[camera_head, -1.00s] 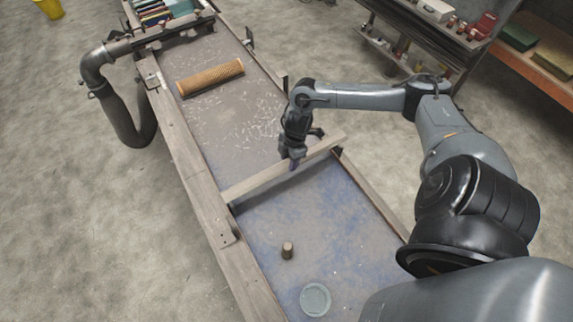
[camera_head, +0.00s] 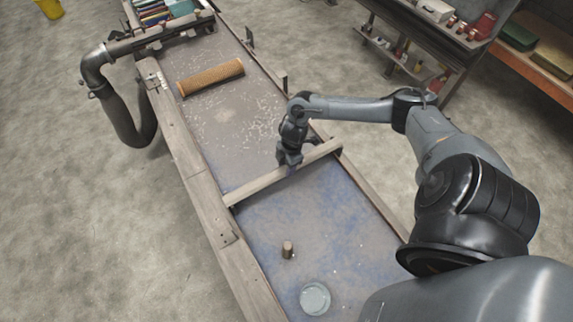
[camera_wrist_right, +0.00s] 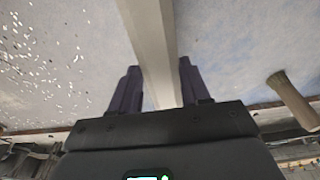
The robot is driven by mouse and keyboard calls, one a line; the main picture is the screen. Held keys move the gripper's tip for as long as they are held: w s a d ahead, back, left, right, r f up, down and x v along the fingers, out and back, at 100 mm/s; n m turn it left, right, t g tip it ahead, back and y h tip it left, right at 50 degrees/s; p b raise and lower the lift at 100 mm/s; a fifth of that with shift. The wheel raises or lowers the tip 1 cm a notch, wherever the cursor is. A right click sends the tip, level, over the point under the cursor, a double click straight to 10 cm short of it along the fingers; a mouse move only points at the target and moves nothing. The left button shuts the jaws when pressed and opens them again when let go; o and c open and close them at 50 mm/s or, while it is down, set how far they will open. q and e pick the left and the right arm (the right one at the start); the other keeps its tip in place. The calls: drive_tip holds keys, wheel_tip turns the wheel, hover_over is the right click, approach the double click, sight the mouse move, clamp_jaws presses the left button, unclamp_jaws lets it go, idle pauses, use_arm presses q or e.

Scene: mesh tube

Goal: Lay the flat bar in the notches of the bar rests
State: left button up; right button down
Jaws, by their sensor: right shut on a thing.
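The flat bar (camera_head: 255,187) is a long pale wooden strip lying crosswise over the bench, its ends at the left and right side rails. My right gripper (camera_head: 287,158) is on the bar right of its middle. In the right wrist view the bar (camera_wrist_right: 153,40) runs between the two dark fingers of the gripper (camera_wrist_right: 158,88), which is shut on it. The bar rests under its ends are small and mostly hidden, so I cannot tell whether the bar sits in their notches. My left gripper is not in view.
An orange mesh tube (camera_head: 211,77) lies farther back on the bench. A small brown peg (camera_head: 288,250) and a round pale dish (camera_head: 315,298) are on the near part. A grey pipe (camera_head: 92,70) bends beside the left rail (camera_head: 185,150). Bench surface around the bar is largely clear.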

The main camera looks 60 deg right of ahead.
drive_tip(key=c, duration=0.5)
unclamp_jaws()
drive_tip(key=shift+f, duration=0.1)
wheel_tip(320, 180, up, 11)
drive_tip(key=d, duration=0.2)
drive_tip(key=w+a+f+t+y, duration=0.1)
drive_tip(key=a+t, duration=0.2)
drive_tip(key=a, duration=1)
drive_tip(key=w+a+f+t, duration=0.1)
drive_tip(key=a+f+t, duration=0.15)
drive_tip(key=a, duration=1.05)
drive_tip(key=s+r+m+g, duration=0.1)
drive_tip(key=s+m, duration=0.2)
drive_tip(key=s, duration=0.1)
drive_tip(key=s+r+m+g+h, duration=0.1)
drive_tip(key=s+m, duration=0.2)
drive_tip(key=s, duration=0.1)
drive_tip(key=s+d+r+m+g+h, duration=0.1)
drive_tip(key=s+m, duration=0.2)
drive_tip(key=s, duration=0.1)
drive_tip(key=shift+s+r+m+b, duration=0.3)
drive_tip(key=shift+s+r+m, duration=0.1)
